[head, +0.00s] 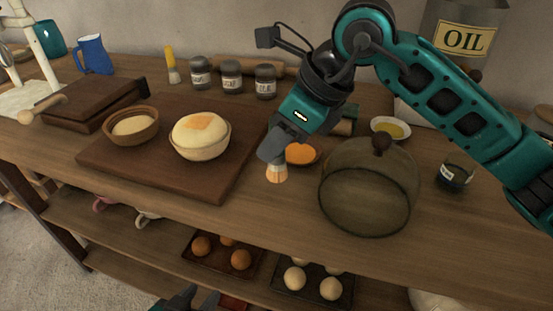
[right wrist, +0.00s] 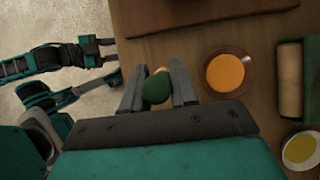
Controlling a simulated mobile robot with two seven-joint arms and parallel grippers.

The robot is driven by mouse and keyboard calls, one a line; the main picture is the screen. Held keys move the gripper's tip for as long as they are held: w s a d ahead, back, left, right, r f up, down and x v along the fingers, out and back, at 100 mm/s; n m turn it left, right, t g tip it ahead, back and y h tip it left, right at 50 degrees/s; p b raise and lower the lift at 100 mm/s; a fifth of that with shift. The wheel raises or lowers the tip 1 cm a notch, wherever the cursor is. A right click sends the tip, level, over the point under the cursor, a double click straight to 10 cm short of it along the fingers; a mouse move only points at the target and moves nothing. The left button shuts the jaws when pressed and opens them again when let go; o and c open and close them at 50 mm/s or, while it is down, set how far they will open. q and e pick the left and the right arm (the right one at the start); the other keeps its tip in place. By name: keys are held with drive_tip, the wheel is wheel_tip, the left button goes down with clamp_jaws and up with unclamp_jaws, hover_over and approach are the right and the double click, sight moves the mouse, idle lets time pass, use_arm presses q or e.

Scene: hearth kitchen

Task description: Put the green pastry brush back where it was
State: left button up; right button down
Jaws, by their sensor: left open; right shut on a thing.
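The green pastry brush shows its pale bristles (head: 277,174) in the head view, pointing down, and its green handle end (right wrist: 156,89) in the right wrist view. My right gripper (head: 275,150) is shut on its handle, between the board and the glass dome. The bristles are near the tabletop; I cannot tell whether they touch it. A bowl of orange liquid (head: 301,154) is just right of the brush. My left gripper (head: 192,300) is open and empty at the bottom edge.
The glass dome (head: 368,190) stands close on the right. A large wooden board (head: 150,155) lies to the left. A yellow brush (head: 172,66) and several jars (head: 231,75) stand behind. Egg trays (head: 312,284) are on the shelf below.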

sight(276, 158)
drive_tip(key=shift+f, duration=1.95)
drive_tip(key=shift+f+b, duration=0.1)
drive_tip(key=shift+b, duration=0.3)
drive_tip(key=c, duration=0.9)
unclamp_jaws()
drive_tip(key=shift+r+p, duration=0.25)
drive_tip(key=shift+p, duration=0.05)
drive_tip(key=p+v, duration=0.1)
drive_tip(key=v, duration=1.1)
drive_tip(key=shift+f, duration=0.1)
